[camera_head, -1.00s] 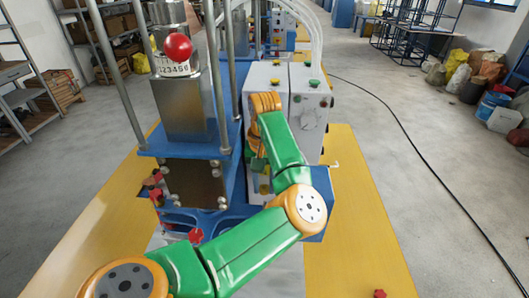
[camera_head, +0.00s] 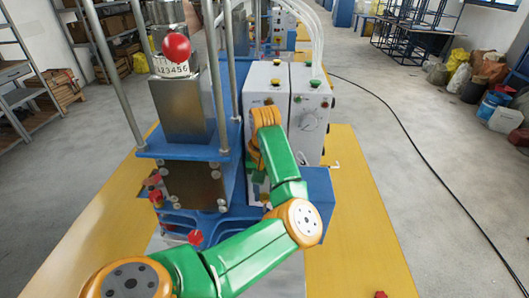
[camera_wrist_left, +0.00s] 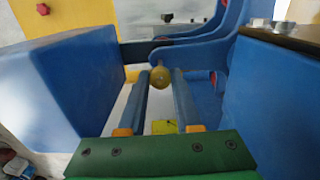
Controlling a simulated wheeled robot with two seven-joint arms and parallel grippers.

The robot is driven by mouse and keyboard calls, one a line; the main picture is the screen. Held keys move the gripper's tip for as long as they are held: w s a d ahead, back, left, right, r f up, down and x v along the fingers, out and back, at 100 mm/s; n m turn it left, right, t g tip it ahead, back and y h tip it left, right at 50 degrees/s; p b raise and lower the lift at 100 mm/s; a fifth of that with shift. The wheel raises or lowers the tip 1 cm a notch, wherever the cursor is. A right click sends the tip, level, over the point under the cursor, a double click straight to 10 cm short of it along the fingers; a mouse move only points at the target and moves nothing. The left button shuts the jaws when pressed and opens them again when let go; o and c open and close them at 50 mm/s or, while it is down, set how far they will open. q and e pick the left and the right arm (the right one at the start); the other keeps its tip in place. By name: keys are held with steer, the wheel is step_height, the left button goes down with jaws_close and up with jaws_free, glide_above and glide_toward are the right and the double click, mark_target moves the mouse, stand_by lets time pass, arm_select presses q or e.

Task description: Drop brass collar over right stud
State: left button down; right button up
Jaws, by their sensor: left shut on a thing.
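My left gripper (camera_wrist_left: 160,76) shows in the left wrist view as two blue fingers reaching away from the green palm. It is shut on a small rounded brass-coloured piece, the brass collar (camera_wrist_left: 160,78), at the fingertips. In the head view the green and orange left arm reaches to the machine's right side; its fingers and the collar are hidden there. I cannot make out the right stud in either view. My right gripper is not in view.
The blue press (camera_head: 190,150) with steel posts stands left of the arm. Grey control boxes (camera_head: 311,105) stand behind it. In the left wrist view, a blue block (camera_wrist_left: 65,95) flanks the fingers on the left and blue walls (camera_wrist_left: 270,95) on the right.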

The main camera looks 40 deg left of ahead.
mark_target(264, 203)
arm_select(q)
steer(key=shift+s, duration=0.1)
stand_by(0.5)
steer(key=shift+f, duration=0.95)
steer(key=shift+f, duration=0.9)
steer(key=shift+f, duration=0.4)
stand_by(0.9)
steer(key=shift+c, duration=0.6)
jaws_free()
